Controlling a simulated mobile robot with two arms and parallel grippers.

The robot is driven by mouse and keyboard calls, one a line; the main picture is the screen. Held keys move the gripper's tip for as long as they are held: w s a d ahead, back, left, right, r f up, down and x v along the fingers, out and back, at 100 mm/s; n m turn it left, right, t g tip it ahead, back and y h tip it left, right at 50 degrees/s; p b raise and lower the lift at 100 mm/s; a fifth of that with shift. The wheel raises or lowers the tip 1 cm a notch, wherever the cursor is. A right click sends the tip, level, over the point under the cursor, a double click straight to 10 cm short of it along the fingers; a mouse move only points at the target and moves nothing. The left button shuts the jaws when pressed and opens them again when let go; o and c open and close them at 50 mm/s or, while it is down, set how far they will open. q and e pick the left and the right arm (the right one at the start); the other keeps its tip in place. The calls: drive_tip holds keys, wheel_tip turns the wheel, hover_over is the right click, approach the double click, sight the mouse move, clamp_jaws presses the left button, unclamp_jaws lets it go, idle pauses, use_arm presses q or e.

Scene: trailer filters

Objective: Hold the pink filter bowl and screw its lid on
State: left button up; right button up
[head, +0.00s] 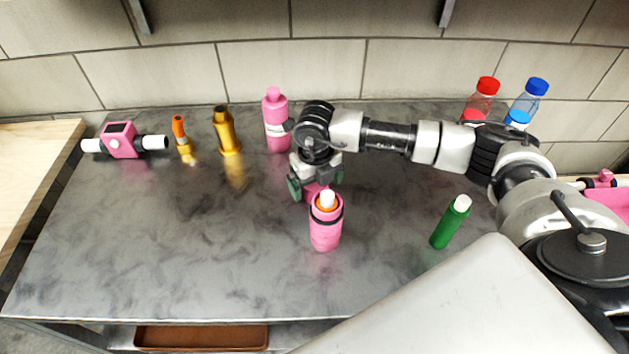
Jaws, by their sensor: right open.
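The pink filter bowl (326,236) stands upright near the middle of the counter. It has a black ring near its top, and an orange and white insert shows in its open mouth. My right gripper (308,190) is open and points down just behind the bowl. A smaller pink piece (312,187), perhaps the lid, shows at the fingers, partly hidden by the gripper and the bowl. I cannot tell whether the fingers touch it. My left gripper is not in view.
A pink bottle (276,125), a golden bottle (227,132), an orange-tipped item (181,135) and a pink meter (121,140) stand along the back. A green bottle (451,224) is at right. Red-capped (483,98) and blue-capped bottles (531,98) stand behind my arm. The front left counter is clear.

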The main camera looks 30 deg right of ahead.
idle(0.3)
drive_tip(key=c, duration=1)
drive_tip(key=shift+r, duration=0.1)
wheel_tip(320, 180, up, 4)
drive_tip(key=shift+b, duration=0.4)
drive_tip(key=s+d+r+b, duration=0.1)
drive_tip(key=s+d+r, duration=0.5)
drive_tip(key=s+d, duration=0.2)
drive_tip(key=shift+d+r+b, duration=0.25)
drive_tip(key=shift+r+b, duration=0.05)
drive_tip(key=shift+r, duration=0.05)
